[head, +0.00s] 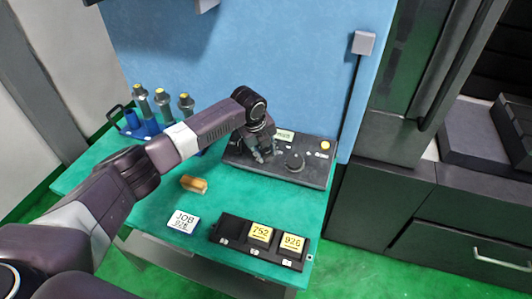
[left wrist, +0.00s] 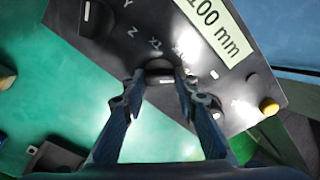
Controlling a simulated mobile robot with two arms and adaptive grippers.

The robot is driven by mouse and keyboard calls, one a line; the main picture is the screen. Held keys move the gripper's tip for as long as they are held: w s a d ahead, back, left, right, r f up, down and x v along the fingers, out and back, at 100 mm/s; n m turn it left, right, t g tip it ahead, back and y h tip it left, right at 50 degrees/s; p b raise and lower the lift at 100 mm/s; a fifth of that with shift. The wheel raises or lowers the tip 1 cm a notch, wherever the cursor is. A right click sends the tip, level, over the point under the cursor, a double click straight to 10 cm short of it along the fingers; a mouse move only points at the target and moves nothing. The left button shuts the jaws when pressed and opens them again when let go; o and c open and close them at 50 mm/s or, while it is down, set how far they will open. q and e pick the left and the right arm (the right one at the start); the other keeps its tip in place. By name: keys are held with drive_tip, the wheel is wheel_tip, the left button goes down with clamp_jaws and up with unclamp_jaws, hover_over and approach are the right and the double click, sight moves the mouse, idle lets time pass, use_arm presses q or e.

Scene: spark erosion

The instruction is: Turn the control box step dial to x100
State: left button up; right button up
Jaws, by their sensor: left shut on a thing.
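The black control box (head: 308,176) lies on the green bench top against the blue panel. My left gripper (head: 264,156) reaches down onto the box. In the left wrist view its two fingers close on either side of the dark step dial (left wrist: 159,69). Small white x labels show just above that dial, only partly legible. The axis dial (left wrist: 95,18), with a white line, sits at the upper left by the letters Y and Z. The display strip (left wrist: 215,28) reads "100 mm", cut off. My right gripper is not in view.
A round black knob (head: 294,161) and a yellow button (head: 325,145) are right of my gripper. Grey-and-blue tool holders (head: 163,103) stand at left.

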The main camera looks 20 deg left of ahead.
use_arm(q)
drive_tip(key=shift+m, duration=0.6)
drive_tip(key=o, duration=1.2)
drive_tip(key=shift+c, duration=0.2)
drive_tip(key=shift+r, duration=0.15)
drive_tip(key=d+v, duration=0.1)
drive_tip(key=v, duration=1)
drive_tip(key=shift+s+a+r, duration=0.15)
drive_tip(key=shift+a+r, duration=0.3)
drive_tip(key=shift+a, duration=0.05)
drive_tip(key=shift+f, duration=0.1)
